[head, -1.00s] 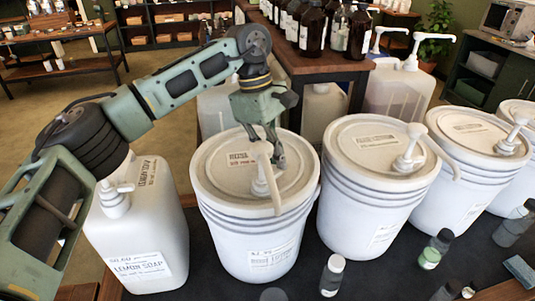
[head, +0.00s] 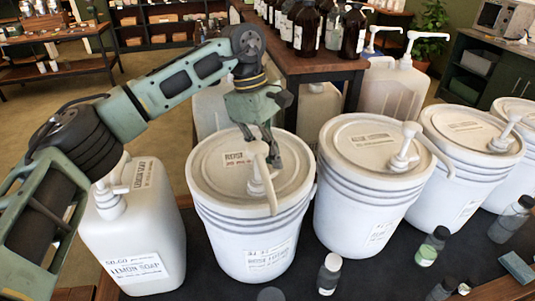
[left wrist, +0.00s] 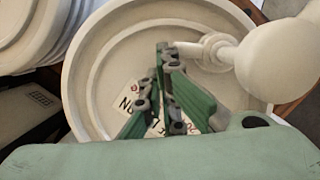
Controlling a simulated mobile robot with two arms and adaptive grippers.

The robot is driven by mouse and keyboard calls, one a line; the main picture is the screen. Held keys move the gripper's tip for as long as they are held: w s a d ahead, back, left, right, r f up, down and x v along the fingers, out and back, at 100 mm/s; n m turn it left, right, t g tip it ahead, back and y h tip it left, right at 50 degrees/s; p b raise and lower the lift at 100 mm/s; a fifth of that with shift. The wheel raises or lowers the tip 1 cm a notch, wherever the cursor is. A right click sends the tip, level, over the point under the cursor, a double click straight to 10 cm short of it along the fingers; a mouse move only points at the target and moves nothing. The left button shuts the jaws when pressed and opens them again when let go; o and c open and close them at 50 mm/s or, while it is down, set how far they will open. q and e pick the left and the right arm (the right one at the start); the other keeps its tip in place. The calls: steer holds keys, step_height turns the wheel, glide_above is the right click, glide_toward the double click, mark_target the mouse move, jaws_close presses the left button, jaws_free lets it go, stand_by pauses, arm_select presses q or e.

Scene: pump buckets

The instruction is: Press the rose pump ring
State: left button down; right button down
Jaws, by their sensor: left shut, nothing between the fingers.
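A white bucket with a pump stands in front of me, and its lid (head: 215,180) carries a printed label (head: 233,158) too blurred to read surely as rose. Its cream pump (head: 258,165) rises from the lid, with the spout pointing toward me. My left gripper (head: 272,160) is shut and empty, pointing down over the lid just behind and right of the pump. In the left wrist view the gripper (left wrist: 165,50) is beside the pump's collar (left wrist: 215,50), with the rounded pump head (left wrist: 280,58) at right. I cannot tell whether the fingers touch the pump. My right gripper is not seen.
More pump buckets (head: 365,205) stand to the right. A lemon soap jug (head: 140,225) stands close on the left, under my arm. Small bottles (head: 329,273) stand in front on the dark mat (head: 385,275). Dark bottles (head: 310,28) stand on a table behind.

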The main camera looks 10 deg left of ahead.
arm_select(q)
steer(key=shift+s+a+f, duration=0.1)
steer(key=shift+s, duration=0.05)
steer(key=shift+s+a+b, duration=0.2)
steer(key=shift+s+b, duration=0.15)
steer(key=shift+b, duration=0.15)
steer(key=shift+s+a, duration=0.1)
steer(key=shift+s, duration=0.1)
steer(key=v, duration=1.2)
